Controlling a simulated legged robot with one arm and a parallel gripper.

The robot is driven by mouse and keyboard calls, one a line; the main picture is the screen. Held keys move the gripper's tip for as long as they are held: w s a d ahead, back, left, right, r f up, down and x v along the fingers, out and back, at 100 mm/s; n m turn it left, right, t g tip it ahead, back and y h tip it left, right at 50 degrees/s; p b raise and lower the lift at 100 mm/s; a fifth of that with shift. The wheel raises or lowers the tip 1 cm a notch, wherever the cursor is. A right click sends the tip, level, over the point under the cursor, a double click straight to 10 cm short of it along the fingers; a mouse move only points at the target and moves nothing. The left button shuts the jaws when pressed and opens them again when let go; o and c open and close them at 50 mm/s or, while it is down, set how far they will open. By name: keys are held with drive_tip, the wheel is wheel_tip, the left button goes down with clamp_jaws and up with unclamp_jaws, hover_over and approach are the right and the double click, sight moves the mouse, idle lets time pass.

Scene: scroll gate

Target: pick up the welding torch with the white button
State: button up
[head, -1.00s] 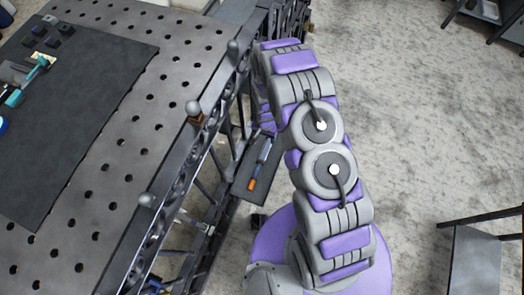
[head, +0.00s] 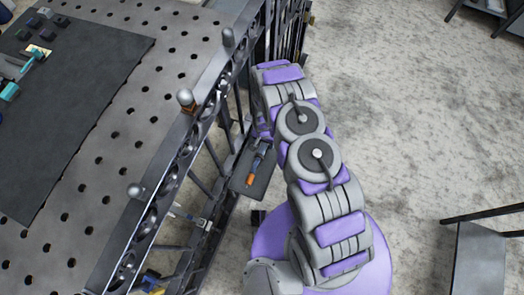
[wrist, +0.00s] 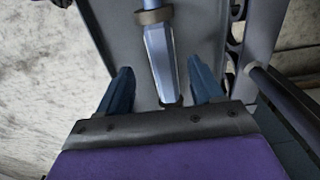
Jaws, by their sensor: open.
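A slim tool with a blue shaft and an orange part (head: 250,179) lies on a dark narrow shelf (head: 237,187) beside the gate in the head view. In the wrist view a blue faceted handle (wrist: 160,55) with a brownish collar shows between my fingers. It looks like the same tool; no white button is visible, so I cannot tell if it is the welding torch. My gripper (wrist: 162,80) is open, one dark blue finger on each side of the handle, with gaps on both sides. In the head view my arm hides most of the gripper.
A dark metal gate (head: 205,115) with posts and round knobs runs along the perforated table (head: 150,100) at left. A dark mat (head: 75,75) with small items lies on that table. Grey floor (head: 410,120) is open at right, with a stand (head: 478,260) at lower right.

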sight(263, 146)
drive_tip(key=f, duration=0.2)
drive_tip(key=f+b, duration=0.1)
drive_tip(key=f, duration=0.1)
drive_tip(key=shift+s+a, duration=0.1)
drive_tip(key=shift+a, duration=0.1)
drive_tip(key=shift+a+f, duration=0.2)
drive_tip(key=shift+f, duration=0.15)
drive_tip(key=shift+d, duration=0.1)
drive_tip(key=shift+c, duration=0.3)
drive_tip(key=shift+d+r, duration=0.1)
drive_tip(key=c, duration=0.4)
clamp_jaws()
